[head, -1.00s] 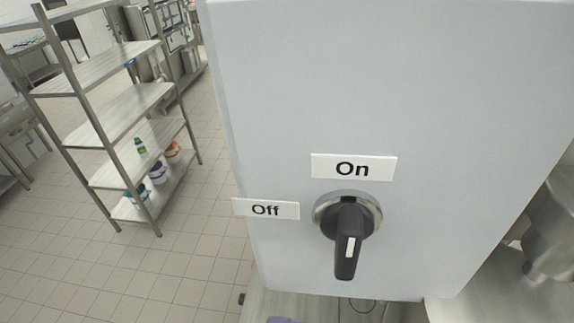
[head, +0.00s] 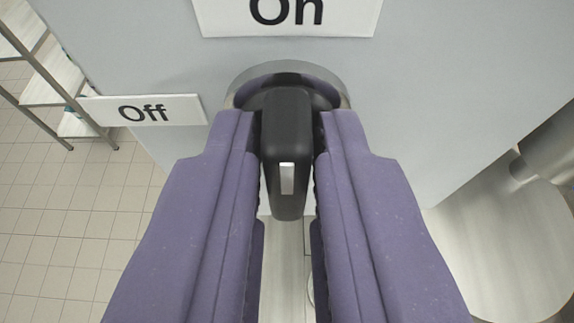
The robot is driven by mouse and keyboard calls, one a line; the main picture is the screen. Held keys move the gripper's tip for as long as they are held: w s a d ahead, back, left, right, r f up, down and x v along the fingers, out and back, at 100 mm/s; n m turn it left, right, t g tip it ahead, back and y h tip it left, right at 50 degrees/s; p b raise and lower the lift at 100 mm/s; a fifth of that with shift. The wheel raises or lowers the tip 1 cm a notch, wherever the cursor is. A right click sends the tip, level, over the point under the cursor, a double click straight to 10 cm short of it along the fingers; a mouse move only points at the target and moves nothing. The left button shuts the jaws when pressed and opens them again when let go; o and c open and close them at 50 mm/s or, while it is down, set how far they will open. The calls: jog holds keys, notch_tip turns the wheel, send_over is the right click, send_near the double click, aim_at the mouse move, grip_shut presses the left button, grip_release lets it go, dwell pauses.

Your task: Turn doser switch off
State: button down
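The doser switch (head: 287,140) is a black knob handle with a white mark, set in a metal ring on the light grey machine front. The fingers hide parts of the ring's lower sides.
The flat grey machine panel (head: 430,100) surrounds the switch. A metal shelf rack (head: 55,85) stands on the tiled floor far left. A round metal part (head: 505,250) is at the lower right.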

jog(key=shift+b, duration=0.4)
jog(key=n+h+b, duration=0.1)
jog(key=n+b, duration=0.1)
jog(key=shift+a+f+h+b, duration=0.15)
jog(key=shift+f+h+b, duration=0.05)
jog(key=shift+h+b, duration=0.2)
jog(key=n+b, duration=0.1)
jog(key=n+h+b, duration=0.2)
jog(key=n, duration=0.1)
jog(key=shift+a+f+b, duration=0.1)
jog(key=shift+a+b, duration=0.15)
jog(key=shift+b, duration=0.15)
jog(key=shift+a+f+n+t+h+b, duration=0.1)
jog(key=shift+n+t+h+b, duration=0.4)
jog(key=shift+n+b, duration=0.55)
jog(key=shift+f+n+t+h+b, duration=0.1)
jog(key=shift+n+t+h+b, duration=0.5)
jog(key=shift+n, duration=0.8)
jog(key=shift+a+f+n+t+h+b, duration=0.1)
jog(key=shift+n+t+h+b, duration=0.3)
jog(key=shift+n+b, duration=0.7)
jog(key=shift+n, duration=0.35)
jog(key=c, duration=1.2)
grip_release()
jog(key=shift+o, duration=0.2)
jog(key=b+v, duration=0.1)
jog(key=v, duration=0.6)
jog(key=shift+s+a, duration=0.2)
jog(key=shift+s, duration=0.15)
